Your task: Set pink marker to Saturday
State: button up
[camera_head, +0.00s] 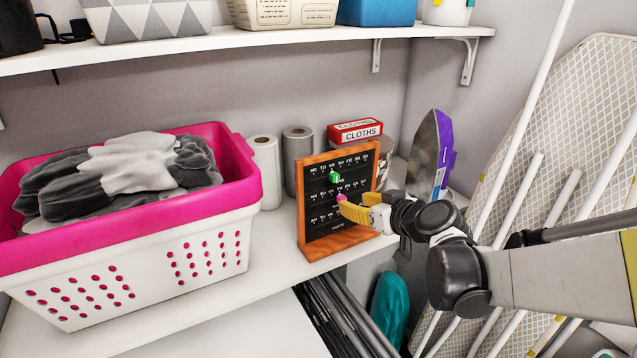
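A small black board in an orange wooden frame (340,245) stands upright on the white counter, with three rows of day letters. A pink marker (341,198) is on the middle row, near the middle of the week; its exact day is too small to tell. A green marker (336,177) is on the top row, near WE. My gripper (350,207), with yellow fingers, reaches in from the right. Its fingertips are right beside the pink marker and appear to touch it or nearly so. The fingers cover the right part of the middle and bottom rows. Whether they grip the marker cannot be told.
A pink and white laundry basket (130,260) stands left of the board. Paper rolls (266,170) and a red cloths box (355,131) are behind it. A purple-edged iron (431,155) stands behind my gripper. A shelf (240,40) hangs above. An ironing board (590,90) leans right.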

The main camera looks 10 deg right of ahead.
aim_at(342, 199)
jog(key=b+x, duration=0.1)
jog(key=x, duration=0.4)
jog(key=shift+w+a+f, duration=0.1)
jog(key=shift+w+f, duration=0.05)
jog(key=shift+w, duration=0.1)
grip_shut()
